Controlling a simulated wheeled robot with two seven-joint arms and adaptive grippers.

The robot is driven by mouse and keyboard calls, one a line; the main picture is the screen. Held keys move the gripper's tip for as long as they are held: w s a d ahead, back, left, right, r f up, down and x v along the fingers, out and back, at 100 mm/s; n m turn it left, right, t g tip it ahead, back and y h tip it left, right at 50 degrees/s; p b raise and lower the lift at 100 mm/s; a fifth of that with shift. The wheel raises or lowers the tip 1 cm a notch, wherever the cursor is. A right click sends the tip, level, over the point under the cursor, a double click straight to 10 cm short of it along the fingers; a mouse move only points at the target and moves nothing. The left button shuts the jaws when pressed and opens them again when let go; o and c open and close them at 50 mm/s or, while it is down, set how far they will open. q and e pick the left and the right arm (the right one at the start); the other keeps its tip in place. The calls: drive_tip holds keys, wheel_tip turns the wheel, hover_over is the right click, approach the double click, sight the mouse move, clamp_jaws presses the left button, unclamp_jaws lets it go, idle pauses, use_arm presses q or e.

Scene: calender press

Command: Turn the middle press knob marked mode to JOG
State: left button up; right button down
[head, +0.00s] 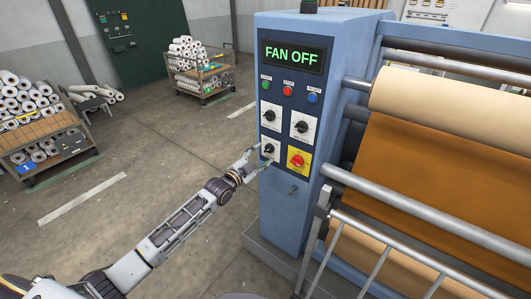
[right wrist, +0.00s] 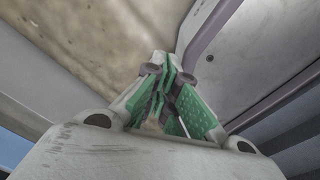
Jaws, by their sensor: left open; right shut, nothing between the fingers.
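The blue press cabinet carries black knobs on white plates: an upper left knob (head: 269,116), an upper right knob (head: 302,127) and a lower left knob (head: 268,149). Their labels are too small to read, so I cannot tell which is marked mode or where it points. My left gripper (head: 262,160) is open at the lower left knob, its fingers close around or just in front of it; contact cannot be told. My right gripper (right wrist: 168,95) shows only in the right wrist view, with green-padded fingers shut and empty.
A display (head: 291,56) reads FAN OFF above green, red and blue buttons. A red switch on yellow (head: 298,159) sits right of the lower left knob. Rollers with brown sheet (head: 420,160) and a metal rail (head: 385,250) stand at right.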

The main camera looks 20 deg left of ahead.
sight(267, 151)
use_arm(q)
drive_tip(key=shift+x, duration=1.8)
use_arm(e)
drive_tip(key=shift+w+a, duration=0.2)
drive_tip(key=shift+w, duration=0.3)
drive_tip(key=shift+w+a, duration=0.2)
drive_tip(key=shift+w, duration=0.3)
drive_tip(key=shift+s, duration=0.15)
